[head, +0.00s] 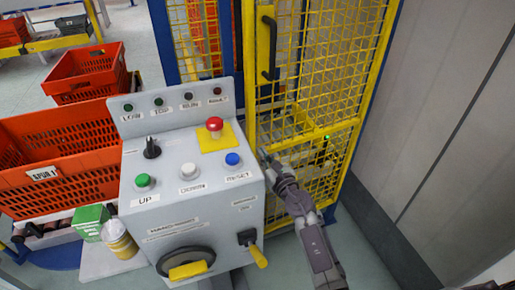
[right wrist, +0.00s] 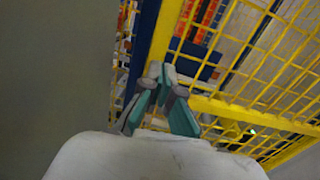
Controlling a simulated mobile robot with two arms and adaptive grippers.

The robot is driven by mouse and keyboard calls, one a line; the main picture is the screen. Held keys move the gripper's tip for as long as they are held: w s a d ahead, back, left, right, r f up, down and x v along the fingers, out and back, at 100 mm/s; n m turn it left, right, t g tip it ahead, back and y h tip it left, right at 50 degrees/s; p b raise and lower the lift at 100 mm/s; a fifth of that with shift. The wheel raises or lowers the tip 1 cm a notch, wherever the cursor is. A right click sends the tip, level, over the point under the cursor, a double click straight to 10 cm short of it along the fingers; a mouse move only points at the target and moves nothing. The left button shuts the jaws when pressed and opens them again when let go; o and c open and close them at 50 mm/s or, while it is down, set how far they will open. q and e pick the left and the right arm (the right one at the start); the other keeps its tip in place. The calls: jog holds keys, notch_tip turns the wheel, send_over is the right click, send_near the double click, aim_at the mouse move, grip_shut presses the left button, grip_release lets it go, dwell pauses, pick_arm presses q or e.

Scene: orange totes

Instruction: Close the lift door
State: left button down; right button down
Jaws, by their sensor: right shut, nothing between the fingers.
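The lift door (head: 318,60) is a yellow mesh panel with a black vertical handle (head: 268,48) near its left edge. Its yellow edge post stands close beside a blue post (head: 238,45); I cannot tell whether it is fully shut. My right gripper (head: 264,156) is shut and empty, low at the door's left edge post and below the handle. In the right wrist view its fingertips (right wrist: 161,72) meet in front of the yellow post (right wrist: 164,38); contact is unclear. My left gripper is not in view.
A grey control console (head: 190,215) with buttons and a red knob stands left of my right arm. Orange totes (head: 75,150) are at the left. A grey wall panel (head: 440,120) is at the right, with some bare floor before it.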

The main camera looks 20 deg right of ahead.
aim_at(254, 142)
jog(key=shift+w+a+b, duration=0.15)
jog(key=shift+w+b, duration=0.05)
jog(key=shift+w, duration=0.85)
jog(key=shift+w+a+b, duration=0.15)
jog(key=shift+w, duration=0.9)
jog(key=shift+w, duration=0.1)
